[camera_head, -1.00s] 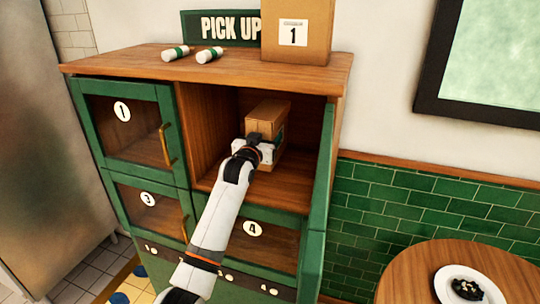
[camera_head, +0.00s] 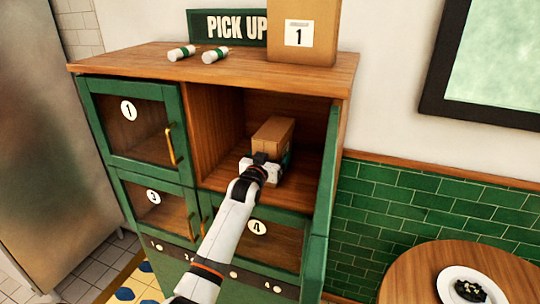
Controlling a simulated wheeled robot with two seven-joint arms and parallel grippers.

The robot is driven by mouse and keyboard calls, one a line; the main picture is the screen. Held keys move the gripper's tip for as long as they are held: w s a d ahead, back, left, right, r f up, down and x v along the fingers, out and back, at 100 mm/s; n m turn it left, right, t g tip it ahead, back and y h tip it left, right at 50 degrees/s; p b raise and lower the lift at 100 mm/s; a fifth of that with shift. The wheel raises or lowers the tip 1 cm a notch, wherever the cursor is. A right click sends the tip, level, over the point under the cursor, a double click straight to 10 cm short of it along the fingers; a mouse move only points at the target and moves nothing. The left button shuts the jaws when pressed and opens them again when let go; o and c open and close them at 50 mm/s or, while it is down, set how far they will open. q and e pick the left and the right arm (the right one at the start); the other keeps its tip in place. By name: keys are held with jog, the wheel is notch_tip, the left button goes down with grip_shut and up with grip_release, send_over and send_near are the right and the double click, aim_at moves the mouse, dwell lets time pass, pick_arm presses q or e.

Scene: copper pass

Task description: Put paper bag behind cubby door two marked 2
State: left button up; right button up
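The brown paper bag (camera_head: 275,132) is inside the open upper right cubby (camera_head: 215,115). My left gripper (camera_head: 262,166) is at the bag's near side, shut on it, and hides its lower front. I cannot tell whether the bag rests on the cubby floor. The cubby's green door (camera_head: 327,170) stands swung open at the right, seen nearly edge-on, so its number does not show. The other doors are marked 1, 3 and 4. My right gripper is not in view.
Closed door 1 (camera_head: 130,120) is left of the open cubby, with doors 3 (camera_head: 155,205) and 4 (camera_head: 265,238) below. Another bag marked 1 (camera_head: 302,30) and two small white-and-green rolls (camera_head: 198,53) are on top. A round table (camera_head: 415,270) with a plate is at the lower right.

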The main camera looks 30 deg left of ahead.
pick_arm(q)
jog(key=shift+s, duration=0.15)
jog(key=b+v, duration=0.2)
jog(key=v, duration=0.9)
jog(key=shift+s, duration=0.4)
